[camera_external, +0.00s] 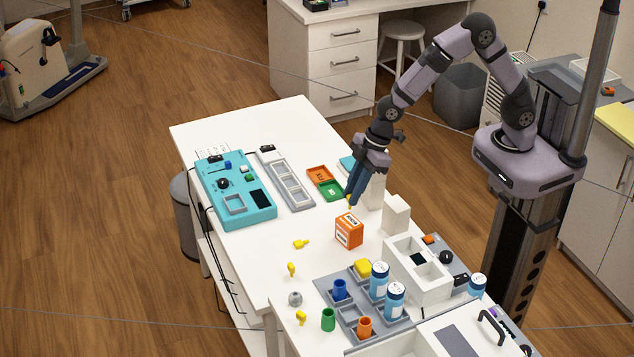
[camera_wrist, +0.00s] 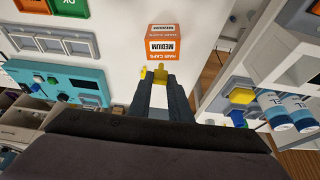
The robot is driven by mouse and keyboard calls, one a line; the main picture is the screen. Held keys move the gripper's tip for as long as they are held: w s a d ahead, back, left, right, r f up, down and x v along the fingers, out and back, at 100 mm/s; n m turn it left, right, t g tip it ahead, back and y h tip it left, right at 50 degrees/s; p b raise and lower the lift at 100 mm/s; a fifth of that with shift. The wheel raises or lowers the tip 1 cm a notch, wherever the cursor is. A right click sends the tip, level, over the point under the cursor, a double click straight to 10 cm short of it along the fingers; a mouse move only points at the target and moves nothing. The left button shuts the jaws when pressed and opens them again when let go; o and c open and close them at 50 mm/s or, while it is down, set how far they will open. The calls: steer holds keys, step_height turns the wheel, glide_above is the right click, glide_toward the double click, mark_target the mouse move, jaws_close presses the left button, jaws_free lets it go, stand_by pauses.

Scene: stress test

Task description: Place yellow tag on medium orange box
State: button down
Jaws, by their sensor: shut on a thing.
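The medium orange box (camera_external: 349,231) stands on the white table; in the wrist view its label (camera_wrist: 161,46) reads MEDIUM. My gripper (camera_external: 353,199) is above and behind the box, pointing down. It is shut on a small yellow tag (camera_wrist: 159,75), which also shows just below the fingertips in the external view (camera_external: 349,203). The held tag is apart from the box in the external view. Other yellow tags lie on the table, one left of the box (camera_external: 301,244), one further left (camera_external: 291,269) and one near the front (camera_external: 301,317).
A teal device (camera_external: 236,215) and a grey tray with square recesses (camera_external: 285,182) are on the left. White blocks (camera_external: 396,214) and a white holder (camera_external: 428,286) stand right of the box. A grey rack (camera_external: 326,291) with cups and bottles is in front.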

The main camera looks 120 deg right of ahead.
steer(key=shift+f, duration=2.2)
steer(key=shift+f, duration=0.15)
steer(key=c, duration=1.6)
jaws_free()
steer(key=shift+c, duration=0.2)
steer(key=shift+r, duration=0.25)
steer(key=b+v, duration=0.2)
steer(key=v, duration=1)
